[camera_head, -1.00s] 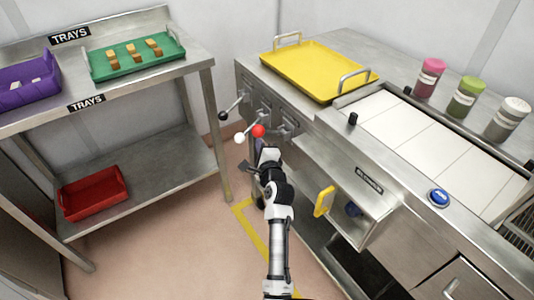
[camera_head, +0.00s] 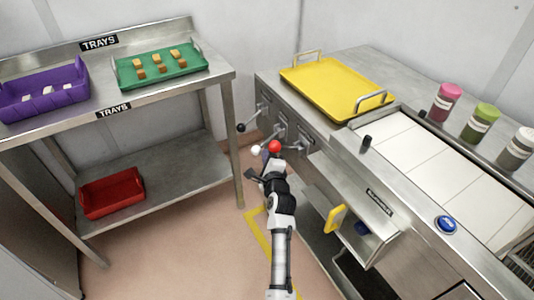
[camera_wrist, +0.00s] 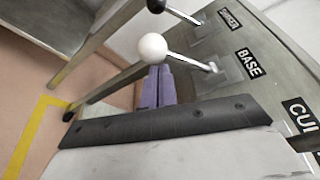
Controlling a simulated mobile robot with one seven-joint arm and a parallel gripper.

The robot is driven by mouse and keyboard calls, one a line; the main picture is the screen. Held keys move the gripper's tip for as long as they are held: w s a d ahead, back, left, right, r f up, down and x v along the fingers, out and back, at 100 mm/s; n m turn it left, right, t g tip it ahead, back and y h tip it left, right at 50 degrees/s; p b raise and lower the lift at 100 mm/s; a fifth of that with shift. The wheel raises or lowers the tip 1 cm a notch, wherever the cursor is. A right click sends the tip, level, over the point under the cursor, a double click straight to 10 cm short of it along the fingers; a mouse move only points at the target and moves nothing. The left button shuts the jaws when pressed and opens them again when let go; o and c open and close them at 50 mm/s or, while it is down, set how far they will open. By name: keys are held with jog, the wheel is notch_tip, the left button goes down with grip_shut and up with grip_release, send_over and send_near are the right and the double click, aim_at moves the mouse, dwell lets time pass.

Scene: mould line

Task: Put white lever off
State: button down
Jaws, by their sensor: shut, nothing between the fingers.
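The white lever (camera_head: 256,150) has a white ball knob on a metal rod and sits on the steel front panel, between a black lever (camera_head: 241,128) and a red lever (camera_head: 274,146). In the wrist view its white knob (camera_wrist: 152,47) is just beyond my fingertips, and its rod runs right to a mount near the label "BASE" (camera_wrist: 251,63). My gripper (camera_head: 262,174) is just below the white and red knobs. Its purple fingers (camera_wrist: 158,82) are together and empty. I cannot tell whether they touch the knob. The red lever is out of the wrist view.
The black knob (camera_wrist: 156,5) is close above the white one in the wrist view. A yellow tray (camera_head: 335,87) lies on the counter above the levers. A tray shelf (camera_head: 160,185) stands left.

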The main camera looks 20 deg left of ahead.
jog(key=r+p, duration=0.2)
jog(key=p, duration=0.1)
jog(key=s+a+r+p, duration=0.1)
jog(key=shift+s, duration=0.1)
jog(key=shift+f, duration=0.2)
